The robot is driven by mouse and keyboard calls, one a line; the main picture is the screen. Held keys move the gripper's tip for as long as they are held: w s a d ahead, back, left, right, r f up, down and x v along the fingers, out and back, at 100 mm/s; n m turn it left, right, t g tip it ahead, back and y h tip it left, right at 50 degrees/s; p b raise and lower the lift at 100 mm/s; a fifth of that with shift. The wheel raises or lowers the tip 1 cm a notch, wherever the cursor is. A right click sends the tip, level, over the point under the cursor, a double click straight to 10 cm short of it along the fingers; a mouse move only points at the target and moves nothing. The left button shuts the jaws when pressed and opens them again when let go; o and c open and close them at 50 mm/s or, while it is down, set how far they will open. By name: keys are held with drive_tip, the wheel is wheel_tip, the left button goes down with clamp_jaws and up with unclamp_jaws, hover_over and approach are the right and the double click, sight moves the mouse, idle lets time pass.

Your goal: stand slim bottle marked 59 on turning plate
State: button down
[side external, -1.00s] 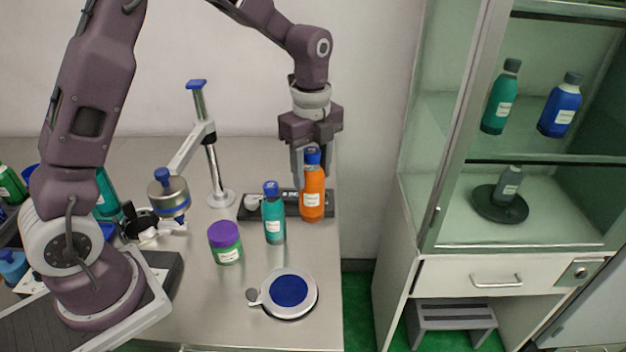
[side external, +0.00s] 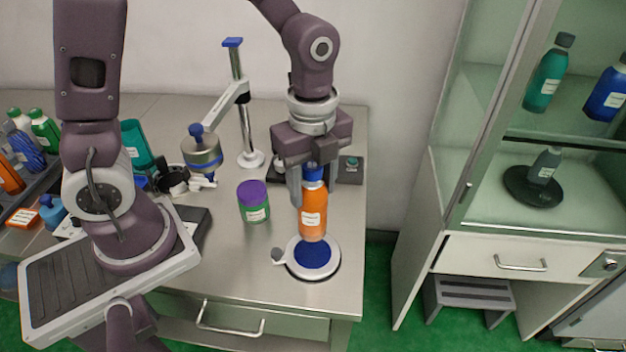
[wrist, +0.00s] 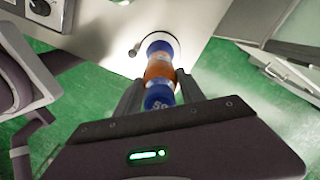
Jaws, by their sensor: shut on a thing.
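The slim orange bottle (side external: 313,212) has a blue cap and a white label. It is upright in my gripper (side external: 311,186), which is shut on it near the cap. The bottle's base overlaps the far part of the disc in the side view. I cannot tell whether it touches.
A green jar with a purple lid (side external: 253,203) stands left of the bottle. A metal stand (side external: 246,120) with a jointed arm is behind. The table's right edge is close to the plate. A glass cabinet (side external: 480,150) with bottles stands to the right.

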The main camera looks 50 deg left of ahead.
sight(312, 165)
idle(0.3)
drive_tip(key=shift+f, duration=0.35)
drive_tip(key=shift+c, duration=0.8)
unclamp_jaws()
drive_tip(key=shift+r, duration=4.5)
